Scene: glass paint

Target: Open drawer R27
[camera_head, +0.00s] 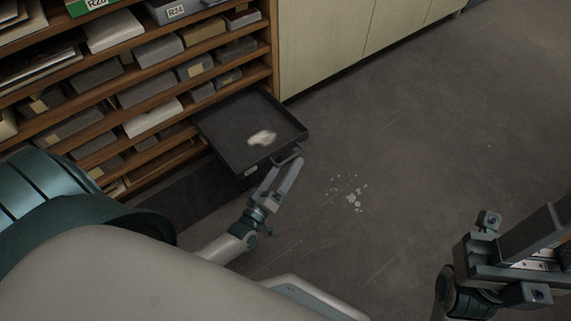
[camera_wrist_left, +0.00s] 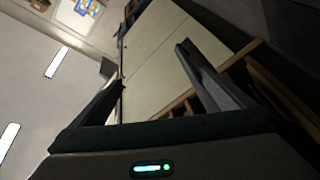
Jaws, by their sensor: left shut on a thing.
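A dark, shallow drawer (camera_head: 228,124) juts out from the bottom of the wooden shelf unit in the head view. A pale crumpled scrap (camera_head: 262,137) lies in it. Its front carries a small label (camera_head: 251,171), too small to read, and a bar handle (camera_head: 289,155). My left gripper (camera_head: 284,173) is at this handle and shut on it. The left wrist view shows its two dark fingers (camera_wrist_left: 152,82) with a gap between them; the handle cannot be made out there. My right gripper (camera_head: 545,245) is at the lower right, away from the drawer; its jaw opening is unclear.
White flakes (camera_head: 352,194) lie on the floor right of the gripper. The floor (camera_head: 440,120) further right is clear.

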